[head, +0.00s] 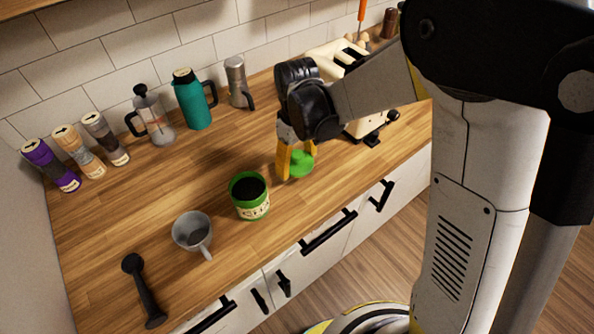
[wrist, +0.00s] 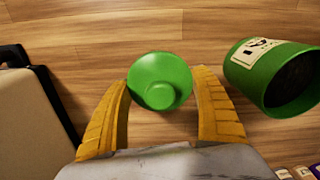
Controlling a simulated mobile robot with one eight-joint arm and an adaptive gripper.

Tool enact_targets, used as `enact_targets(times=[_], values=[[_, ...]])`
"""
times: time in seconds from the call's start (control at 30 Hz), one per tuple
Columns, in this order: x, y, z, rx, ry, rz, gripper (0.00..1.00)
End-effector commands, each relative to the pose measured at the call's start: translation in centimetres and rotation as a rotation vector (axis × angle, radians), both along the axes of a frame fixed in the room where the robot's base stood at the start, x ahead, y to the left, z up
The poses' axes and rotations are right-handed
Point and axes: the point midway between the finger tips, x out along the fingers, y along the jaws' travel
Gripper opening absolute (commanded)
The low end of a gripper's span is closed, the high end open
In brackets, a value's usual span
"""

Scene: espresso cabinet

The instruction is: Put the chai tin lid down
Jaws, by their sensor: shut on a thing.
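The chai tin lid (head: 301,163) is a round green disc with a small knob, seen knob-up in the wrist view (wrist: 160,82). My gripper (head: 296,162) has its yellow fingers shut on the lid, one on each side of it. The lid is at or just above the wooden counter; I cannot tell if it touches. The open green chai tin (head: 249,197) stands upright to the left of the lid, apart from it, with dark contents. It also shows at the right in the wrist view (wrist: 262,72).
A grey cup (head: 193,233) and a black-handled tool (head: 143,290) are on the counter (head: 110,225) to the left. A cream toaster (head: 335,55) is close on the right. A teal flask (head: 193,100), French press (head: 153,118) and several canisters line the back wall.

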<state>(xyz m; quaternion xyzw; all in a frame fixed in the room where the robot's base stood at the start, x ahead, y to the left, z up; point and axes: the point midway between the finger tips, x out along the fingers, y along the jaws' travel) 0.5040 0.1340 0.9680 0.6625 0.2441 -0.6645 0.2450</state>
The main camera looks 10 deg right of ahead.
Motion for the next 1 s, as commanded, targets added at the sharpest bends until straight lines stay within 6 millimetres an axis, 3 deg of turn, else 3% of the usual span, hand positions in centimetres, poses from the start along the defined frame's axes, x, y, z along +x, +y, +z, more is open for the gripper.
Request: enact_targets(times=[0.2, 0.6, 0.63, 0.7, 1.0], values=[[0.0, 0.0, -3.5, 0.000, 0.000, 0.000, 0.53], [0.0, 0.0, -4.0, 0.000, 0.000, 0.000, 0.53], [0.0, 0.0, -3.9, 0.000, 0.000, 0.000, 0.83], [0.0, 0.0, -3.8, 0.000, 0.000, 0.000, 0.97], [0.0, 0.0, -3.7, 0.000, 0.000, 0.001, 0.97]])
